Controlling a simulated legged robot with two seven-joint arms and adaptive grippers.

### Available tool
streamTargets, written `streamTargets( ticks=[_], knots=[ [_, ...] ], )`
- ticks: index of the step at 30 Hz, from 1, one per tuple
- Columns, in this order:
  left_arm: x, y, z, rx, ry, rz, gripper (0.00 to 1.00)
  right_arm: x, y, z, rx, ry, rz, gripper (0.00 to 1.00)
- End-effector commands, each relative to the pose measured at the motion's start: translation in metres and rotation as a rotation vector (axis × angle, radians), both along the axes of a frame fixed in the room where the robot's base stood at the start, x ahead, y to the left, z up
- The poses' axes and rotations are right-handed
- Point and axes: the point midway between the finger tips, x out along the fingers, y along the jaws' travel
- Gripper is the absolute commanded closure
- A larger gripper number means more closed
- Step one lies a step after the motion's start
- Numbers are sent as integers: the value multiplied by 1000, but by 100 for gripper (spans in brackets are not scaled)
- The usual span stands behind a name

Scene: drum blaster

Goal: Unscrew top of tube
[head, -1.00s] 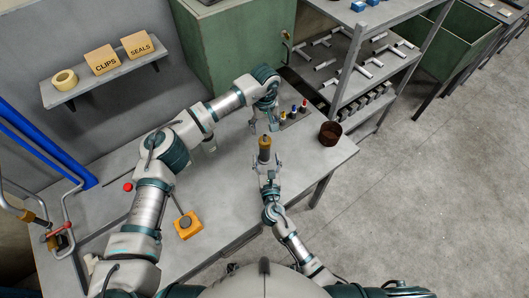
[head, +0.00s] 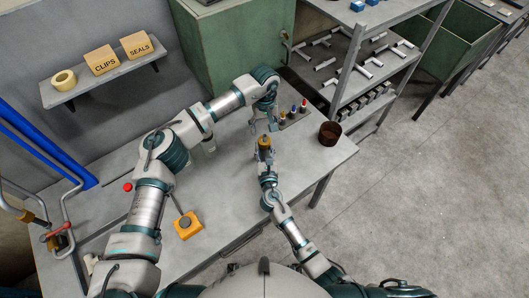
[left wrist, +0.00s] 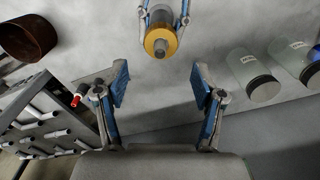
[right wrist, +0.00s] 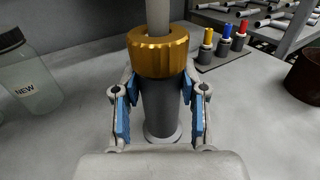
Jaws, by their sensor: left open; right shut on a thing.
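The tube (right wrist: 160,108) is a grey cylinder with a gold ribbed top (right wrist: 158,52) and a grey rod rising from it. My right gripper (right wrist: 160,118) is shut on the tube's body below the gold top. I cannot tell whether the tube's base touches the table. In the head view the tube's top (head: 265,143) is just below my left gripper (head: 262,124). My left gripper (left wrist: 162,88) is open and empty in the left wrist view. The gold top (left wrist: 160,40) shows there beyond its fingers, apart from them.
The grey table (head: 225,175) is mostly clear. A small rack of coloured-top items (head: 293,114) and a brown cup (head: 330,133) stand at its right. A clear jar (right wrist: 24,75) stands left of the tube. An orange box (head: 188,225) lies near the front.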

Motion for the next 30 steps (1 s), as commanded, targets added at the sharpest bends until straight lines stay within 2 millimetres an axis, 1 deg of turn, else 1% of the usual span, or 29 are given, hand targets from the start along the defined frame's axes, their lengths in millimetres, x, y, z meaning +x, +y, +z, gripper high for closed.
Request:
streamTargets(
  ticks=[5, 12, 14, 17, 24, 27, 30],
  knots=[
    [0, 0, 0, 0, 0, -29, 31, 0, -1, 0, -3, 0, -2, 100],
    [0, 0, 0, 0, -1, -314, 31, 0, -1, -1, -3, 0, -2, 100],
    [0, 1, -2, -1, 0, -361, 31, 0, -1, -1, -3, 1, -2, 100],
    [0, 1, -11, 0, 1, -395, 31, 0, -1, -1, -3, 1, -2, 100],
    [0, 0, -49, -1, 2, -393, 31, 0, -1, -1, -3, 1, -2, 100],
    [0, 0, -64, 0, 2, -394, 31, 0, -1, -1, -3, 1, -2, 100],
    [0, 0, -73, -2, 0, -394, 31, 0, -1, -1, -3, 1, -2, 100]
  ],
)
